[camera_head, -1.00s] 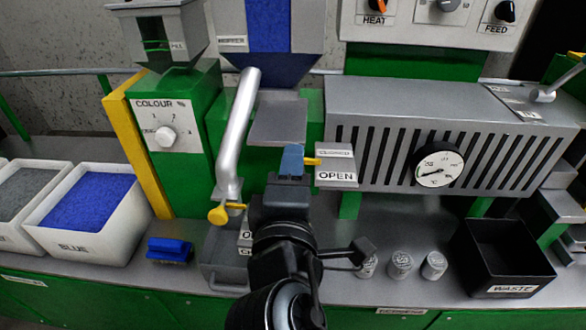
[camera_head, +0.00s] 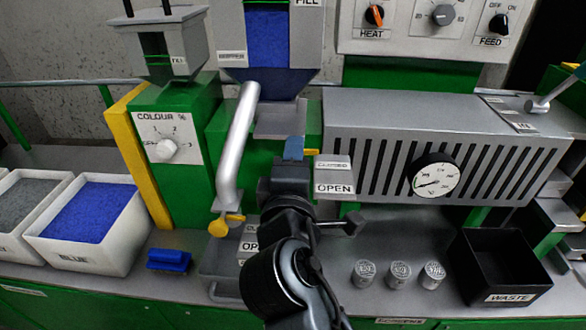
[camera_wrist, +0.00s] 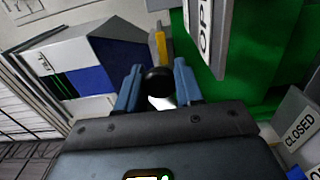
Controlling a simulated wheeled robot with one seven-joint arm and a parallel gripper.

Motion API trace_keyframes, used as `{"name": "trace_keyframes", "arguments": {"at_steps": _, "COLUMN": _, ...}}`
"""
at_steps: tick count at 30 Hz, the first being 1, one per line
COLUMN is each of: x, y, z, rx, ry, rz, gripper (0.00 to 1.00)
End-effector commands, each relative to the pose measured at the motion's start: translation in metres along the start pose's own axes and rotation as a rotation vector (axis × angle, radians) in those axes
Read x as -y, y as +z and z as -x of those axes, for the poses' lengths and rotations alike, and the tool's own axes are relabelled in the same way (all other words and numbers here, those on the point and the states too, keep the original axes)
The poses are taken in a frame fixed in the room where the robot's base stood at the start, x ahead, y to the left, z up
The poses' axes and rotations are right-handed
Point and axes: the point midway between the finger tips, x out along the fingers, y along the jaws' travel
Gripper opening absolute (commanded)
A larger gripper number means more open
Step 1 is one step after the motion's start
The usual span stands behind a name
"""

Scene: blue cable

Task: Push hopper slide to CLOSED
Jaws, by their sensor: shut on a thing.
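The hopper (camera_head: 268,45) holds blue pellets at top centre in the head view. Its grey slide plate (camera_head: 280,120) shows under the hopper outlet. My gripper (camera_head: 293,147), with blue fingers, is in front of the plate. In the wrist view the fingers (camera_wrist: 159,85) are closed on a round black knob (camera_wrist: 158,80) between them. A yellow pointer (camera_head: 313,152) shows just right of the fingers, by the upper end of the CLOSED label (camera_head: 332,164). The OPEN label (camera_head: 334,189) is nearer me. The slide's front edge is partly hidden by my gripper.
A silver pipe (camera_head: 236,145) with a yellow handle (camera_head: 227,225) stands close left of my gripper. The slotted barrel cover (camera_head: 440,140) with a gauge is to the right.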

Motion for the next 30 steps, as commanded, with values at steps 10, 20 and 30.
{"name": "trace_keyframes", "arguments": {"at_steps": 10, "x": 0.000, "y": 0.001, "z": -0.004, "rx": 0.000, "ry": 0.001, "rz": -0.002, "gripper": 0.41}}
{"name": "trace_keyframes", "arguments": {"at_steps": 20, "x": 0.000, "y": 0.000, "z": -0.003, "rx": 0.000, "ry": 0.001, "rz": -0.002, "gripper": 0.58}}
{"name": "trace_keyframes", "arguments": {"at_steps": 30, "x": 0.001, "y": 0.000, "z": 0.027, "rx": -0.003, "ry": 0.000, "rz": -0.002, "gripper": 0.58}}
